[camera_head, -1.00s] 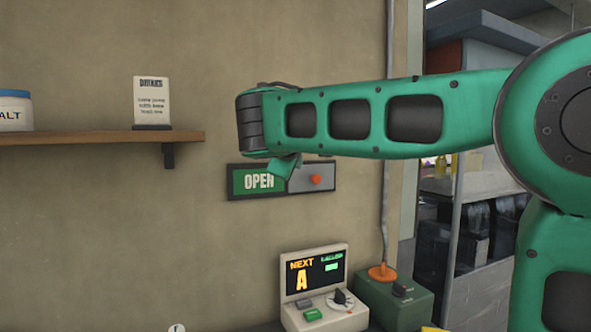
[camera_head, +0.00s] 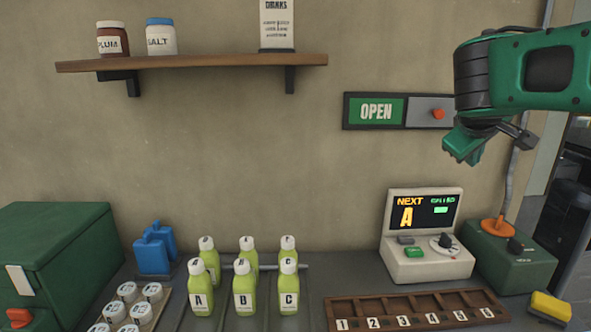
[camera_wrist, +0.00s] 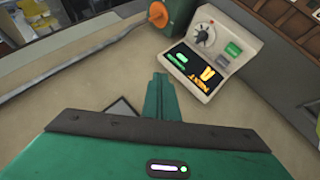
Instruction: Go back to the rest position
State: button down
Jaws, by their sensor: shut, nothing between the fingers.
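My gripper (camera_head: 464,150) is at the upper right of the head view, in front of the wall and just below and right of the OPEN sign (camera_head: 376,111). Its green fingers are together with nothing between them. In the wrist view my gripper (camera_wrist: 160,82) points over the counter area, and the display unit (camera_wrist: 209,52) shows beyond its tip. The display unit also shows in the head view (camera_head: 427,262), below my gripper, with NEXT A on its screen. My gripper is apart from the sign and the display unit.
Green bottles (camera_head: 245,289) marked A, B and C stand on the counter. A numbered wooden rack (camera_head: 397,301), a green box with an orange cable (camera_head: 507,262) and a yellow sponge (camera_head: 550,307) are at right. A shelf (camera_head: 200,61) holds jars.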

jog(key=s+d+f+m+g+y, duration=0.1)
jog(key=s+d+f+m+g, duration=0.25)
jog(key=s+f, duration=0.5)
jog(key=s+a+f+m+g+y, duration=0.1)
jog(key=s+f+m+y, duration=0.1)
jog(key=s+f, duration=0.3)
jog(key=s+a+f+m+g+y, duration=0.1)
jog(key=s+f, duration=0.4)
jog(key=s, duration=0.6)
jog(key=s+a+f+m+g+y, duration=0.1)
jog(key=s+f+m+g+y, duration=0.1)
jog(key=s+f, duration=0.3)
jog(key=s+m, duration=0.1)
jog(key=s, duration=0.2)
jog(key=shift+s+a+f+y, duration=0.15)
jog(key=shift+a+y, duration=0.05)
jog(key=shift+y, duration=0.1)
jog(key=shift+m+g, duration=0.25)
